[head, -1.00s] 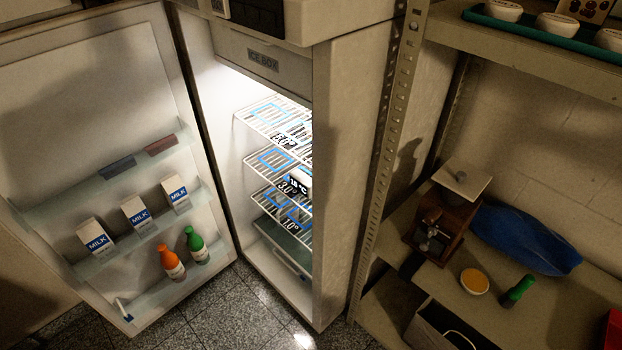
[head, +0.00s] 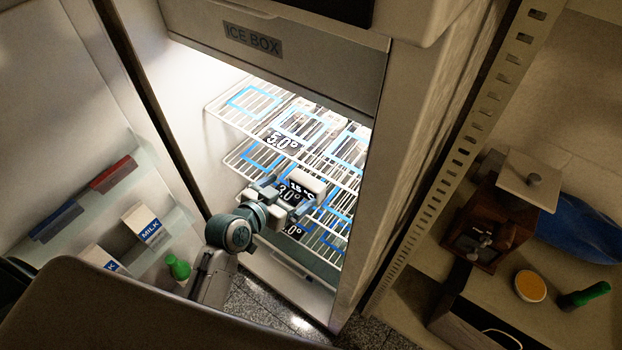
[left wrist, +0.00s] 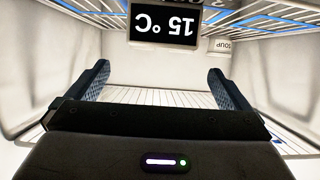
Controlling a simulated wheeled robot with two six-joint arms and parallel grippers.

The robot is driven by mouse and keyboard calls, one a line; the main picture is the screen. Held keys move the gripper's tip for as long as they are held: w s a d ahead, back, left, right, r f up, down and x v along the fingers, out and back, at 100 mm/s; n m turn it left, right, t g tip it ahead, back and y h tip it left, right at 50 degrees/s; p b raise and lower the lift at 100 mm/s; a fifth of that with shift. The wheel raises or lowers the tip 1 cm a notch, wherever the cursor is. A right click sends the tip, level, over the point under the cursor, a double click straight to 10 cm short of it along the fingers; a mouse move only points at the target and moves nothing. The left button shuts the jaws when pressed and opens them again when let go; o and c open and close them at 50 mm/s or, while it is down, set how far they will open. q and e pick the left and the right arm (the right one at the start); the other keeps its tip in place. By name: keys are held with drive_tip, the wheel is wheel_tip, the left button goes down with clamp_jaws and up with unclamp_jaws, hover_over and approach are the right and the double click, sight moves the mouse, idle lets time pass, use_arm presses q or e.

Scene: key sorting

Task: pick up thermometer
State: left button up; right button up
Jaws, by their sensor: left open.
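The thermometer (head: 309,179) is a small white box with a black display reading 15 °C, inside the open fridge at the middle wire shelf. In the left wrist view the thermometer (left wrist: 165,22) appears upside down at the top centre, beyond the fingers. My left gripper (head: 290,199) is inside the fridge, close in front of the thermometer and partly covering it. In the left wrist view my left gripper (left wrist: 158,82) is open, its two fingers apart with nothing between them. The right gripper is out of view.
Wire shelves (head: 240,108) with blue outlines and temperature labels lie above and around the gripper. The open fridge door (head: 60,110) with milk cartons (head: 143,225) stands left, the fridge side wall (head: 400,140) right. A shelf rack with a wooden grinder (head: 484,232) is farther right.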

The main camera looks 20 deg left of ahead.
sight(303, 184)
use_arm(q)
drive_tip(key=x, duration=0.3)
drive_tip(key=shift+w+d+f, duration=0.2)
drive_tip(key=shift+w+f, duration=0.05)
drive_tip(key=shift+w, duration=0.05)
drive_tip(key=shift+w+f, duration=0.3)
drive_tip(key=shift+w, duration=0.2)
drive_tip(key=x, duration=0.4)
drive_tip(key=shift+f, duration=0.4)
drive_tip(key=c, duration=0.7)
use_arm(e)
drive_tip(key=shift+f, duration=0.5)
